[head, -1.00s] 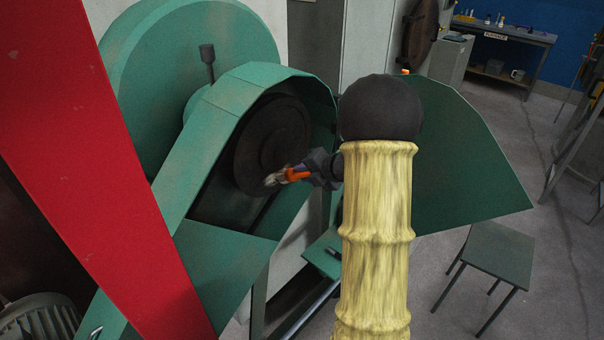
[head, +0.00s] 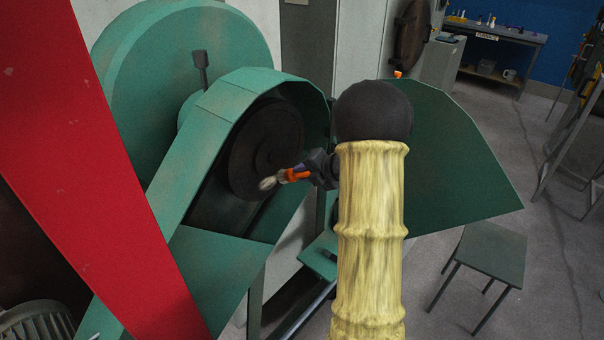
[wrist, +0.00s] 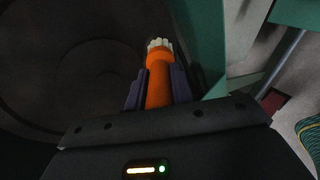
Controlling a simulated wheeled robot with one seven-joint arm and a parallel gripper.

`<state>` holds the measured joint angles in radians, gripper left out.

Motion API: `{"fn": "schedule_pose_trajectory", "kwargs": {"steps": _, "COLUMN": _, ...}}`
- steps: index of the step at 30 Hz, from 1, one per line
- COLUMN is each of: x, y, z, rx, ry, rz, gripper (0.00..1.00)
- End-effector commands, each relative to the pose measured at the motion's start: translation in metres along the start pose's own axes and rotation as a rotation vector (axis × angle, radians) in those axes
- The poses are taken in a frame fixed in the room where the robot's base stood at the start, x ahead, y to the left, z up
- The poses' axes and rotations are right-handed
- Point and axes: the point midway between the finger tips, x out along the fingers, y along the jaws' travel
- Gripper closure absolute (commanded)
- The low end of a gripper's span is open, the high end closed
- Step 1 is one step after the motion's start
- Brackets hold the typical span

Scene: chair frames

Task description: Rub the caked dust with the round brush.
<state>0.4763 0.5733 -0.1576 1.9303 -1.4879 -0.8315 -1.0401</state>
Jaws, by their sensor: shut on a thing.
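My gripper (head: 310,172) is shut on the orange handle of the round brush (head: 292,175). The brush has pale bristles, which point left toward a dark round disc (head: 266,145) inside the green housing. In the head view the bristle tip overlaps the lower right of the disc; I cannot tell whether it touches. In the wrist view the brush (wrist: 158,75) stands upright between the two fingers, with the dark disc (wrist: 70,70) to its left. I cannot make out the caked dust as a separate patch on the dark surface.
The green housing rim (head: 290,85) curves around the disc. An open green cover (head: 450,150) stands to the right, behind my arm. A red beam (head: 85,170) crosses the left. A small stool (head: 487,255) stands on the floor at right, with open floor around it.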

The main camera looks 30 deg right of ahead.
Motion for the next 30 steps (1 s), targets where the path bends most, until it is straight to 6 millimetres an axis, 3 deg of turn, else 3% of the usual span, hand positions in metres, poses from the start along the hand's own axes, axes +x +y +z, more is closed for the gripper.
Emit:
{"fn": "schedule_pose_trajectory", "kwargs": {"steps": 10, "x": 0.0, "y": 0.001, "z": 0.001, "rx": -0.001, "ry": -0.001, "rz": 0.002, "gripper": 1.0}}
{"fn": "schedule_pose_trajectory", "kwargs": {"steps": 21, "x": 0.0, "y": -0.004, "z": 0.019, "rx": -0.001, "ry": 0.0, "rz": 0.002, "gripper": 1.0}}
{"fn": "schedule_pose_trajectory", "kwargs": {"steps": 30, "x": 0.0, "y": -0.006, "z": 0.022, "rx": -0.001, "ry": -0.001, "rz": 0.002, "gripper": 1.0}}
